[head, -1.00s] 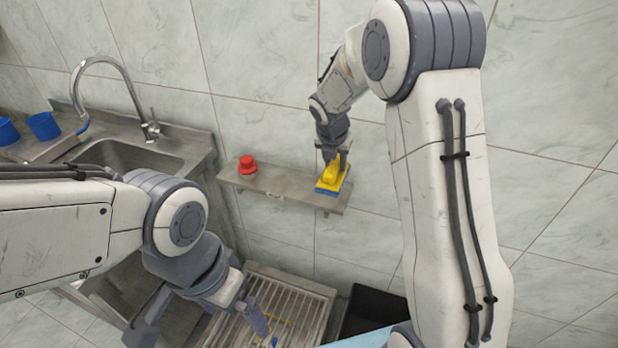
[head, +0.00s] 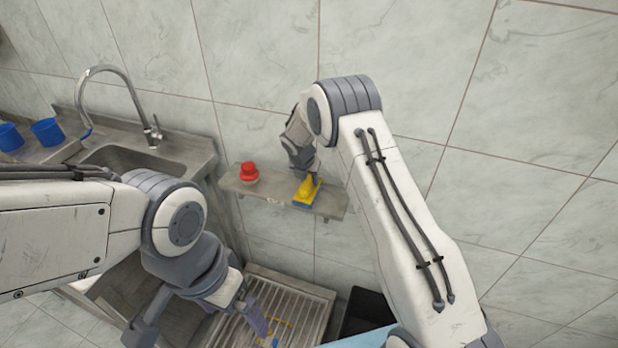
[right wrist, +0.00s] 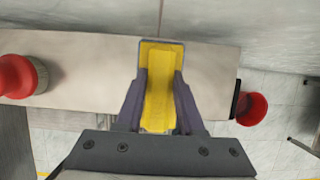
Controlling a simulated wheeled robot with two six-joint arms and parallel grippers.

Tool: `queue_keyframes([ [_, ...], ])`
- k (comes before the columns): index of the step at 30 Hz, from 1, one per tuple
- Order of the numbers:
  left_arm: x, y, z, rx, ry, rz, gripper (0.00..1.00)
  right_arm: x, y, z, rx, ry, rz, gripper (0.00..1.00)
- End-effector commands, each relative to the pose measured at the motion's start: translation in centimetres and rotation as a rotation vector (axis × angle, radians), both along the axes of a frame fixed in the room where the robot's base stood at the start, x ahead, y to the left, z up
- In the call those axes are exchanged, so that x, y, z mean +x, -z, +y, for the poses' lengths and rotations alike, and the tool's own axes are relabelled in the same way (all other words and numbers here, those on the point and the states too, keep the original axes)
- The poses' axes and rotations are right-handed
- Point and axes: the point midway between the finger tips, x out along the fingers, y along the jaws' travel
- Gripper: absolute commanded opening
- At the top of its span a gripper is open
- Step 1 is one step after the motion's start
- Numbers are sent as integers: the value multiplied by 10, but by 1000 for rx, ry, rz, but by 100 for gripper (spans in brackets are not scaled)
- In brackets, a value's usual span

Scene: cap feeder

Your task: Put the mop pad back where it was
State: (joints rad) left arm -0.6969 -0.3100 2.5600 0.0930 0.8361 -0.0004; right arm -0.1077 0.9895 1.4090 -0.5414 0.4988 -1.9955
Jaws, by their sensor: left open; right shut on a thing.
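The yellow pad with a blue underside (head: 306,192), which I take to be the mop pad, is at the wall shelf (head: 277,196), right of its middle. My right gripper (right wrist: 160,88) is shut on its yellow upper part, one finger on each side. In the head view my right arm comes down over it and partly hides the hold. I cannot tell whether the blue underside touches the shelf. My left gripper (head: 200,325) is open and empty, low over the slatted metal rack.
A red-topped brush (head: 249,172) stands on the shelf's left part. In the right wrist view a red round thing (right wrist: 252,108) is beyond the shelf's right end. A sink (head: 140,160), blue cups (head: 46,131), a slatted rack (head: 290,290) and a black bin (head: 365,310) are around.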

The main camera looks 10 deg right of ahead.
Motion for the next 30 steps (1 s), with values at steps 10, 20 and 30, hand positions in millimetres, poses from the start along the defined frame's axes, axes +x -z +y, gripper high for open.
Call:
queue_keyframes([
  [10,0,1,0,0,0,0,100,0,1,0,0,1,-1,64],
  [20,0,1,0,0,0,0,100,0,0,0,0,1,-1,67],
  [30,0,8,0,0,0,0,100,-14,-47,11,0,-1,-6,67],
])
